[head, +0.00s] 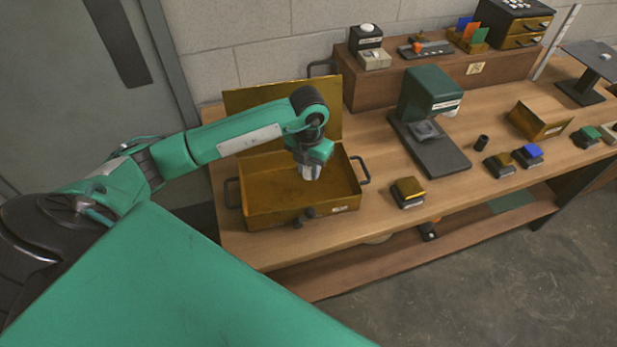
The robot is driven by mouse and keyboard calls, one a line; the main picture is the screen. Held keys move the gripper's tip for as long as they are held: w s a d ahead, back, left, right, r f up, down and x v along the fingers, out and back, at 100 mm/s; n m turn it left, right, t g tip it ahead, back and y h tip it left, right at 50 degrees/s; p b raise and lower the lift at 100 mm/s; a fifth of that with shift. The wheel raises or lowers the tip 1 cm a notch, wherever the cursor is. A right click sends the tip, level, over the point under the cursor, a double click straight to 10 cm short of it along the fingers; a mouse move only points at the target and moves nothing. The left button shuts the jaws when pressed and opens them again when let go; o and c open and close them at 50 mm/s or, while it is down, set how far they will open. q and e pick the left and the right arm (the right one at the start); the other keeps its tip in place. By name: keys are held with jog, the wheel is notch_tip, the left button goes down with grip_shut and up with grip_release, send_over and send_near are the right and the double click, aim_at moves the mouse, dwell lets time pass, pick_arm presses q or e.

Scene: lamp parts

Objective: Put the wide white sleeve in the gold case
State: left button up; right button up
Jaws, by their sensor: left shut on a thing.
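The gold case (260,206) stands open on the left part of the workbench, its lid (243,103) raised at the back and dark handles at its sides. My left gripper (312,167) points down over the right half of the case. It is shut on a small pale piece, which looks like the wide white sleeve (311,174). The fingers and the small size hide most of its shape. I cannot tell whether it touches the case floor. The part of the case floor that shows looks empty. My right gripper is not in view.
A green press-like machine (430,95) stands right of the case. Small blocks with gold (408,190), blue (528,153) and green tops sit along the front. A gold bin (541,119) is farther right. A brown raised shelf (390,80) runs along the back.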

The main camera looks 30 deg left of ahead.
aim_at(309, 189)
pick_arm(q)
notch_tip(309, 189, down, 6)
jog(key=shift+r+p, duration=0.2)
jog(key=shift+p, duration=0.3)
jog(key=shift+f, duration=0.2)
jog(key=shift+f, duration=0.1)
jog(key=shift+f, duration=0.15)
jog(key=o, duration=1)
jog(key=shift+c, duration=0.2)
jog(key=shift+r, duration=0.2)
